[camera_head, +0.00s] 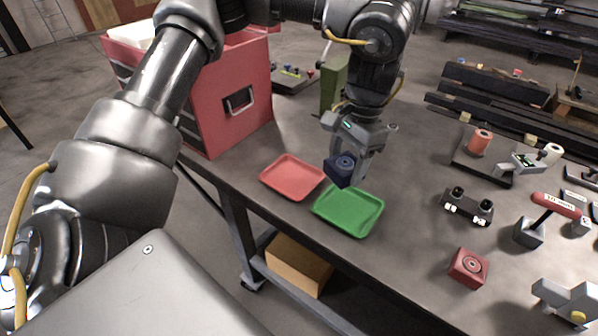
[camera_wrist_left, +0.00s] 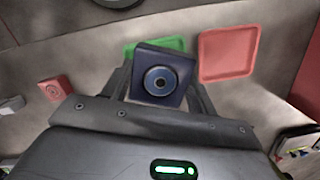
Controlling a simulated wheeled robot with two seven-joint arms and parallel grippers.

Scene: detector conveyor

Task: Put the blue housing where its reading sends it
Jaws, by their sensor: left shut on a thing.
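The blue housing (camera_head: 342,169) is a dark blue block with a round dial-like face. My left gripper (camera_head: 350,165) is shut on it and holds it above the table, near the far edge of the green tray (camera_head: 349,232). In the left wrist view the blue housing (camera_wrist_left: 160,78) sits between the fingers of the gripper (camera_wrist_left: 160,85) and partly covers the green tray (camera_wrist_left: 172,42). The red tray (camera_head: 291,196) lies left of the green tray; it also shows in the left wrist view (camera_wrist_left: 228,73). Both trays look empty. My right gripper is not in view.
A red housing (camera_head: 468,268) lies on the table at the right. Behind it are a black two-knob device (camera_head: 467,206), a red-handled tool (camera_head: 556,205) and a dark stand with an orange roll (camera_head: 480,143). A large red box (camera_head: 232,105) stands behind the trays at the left.

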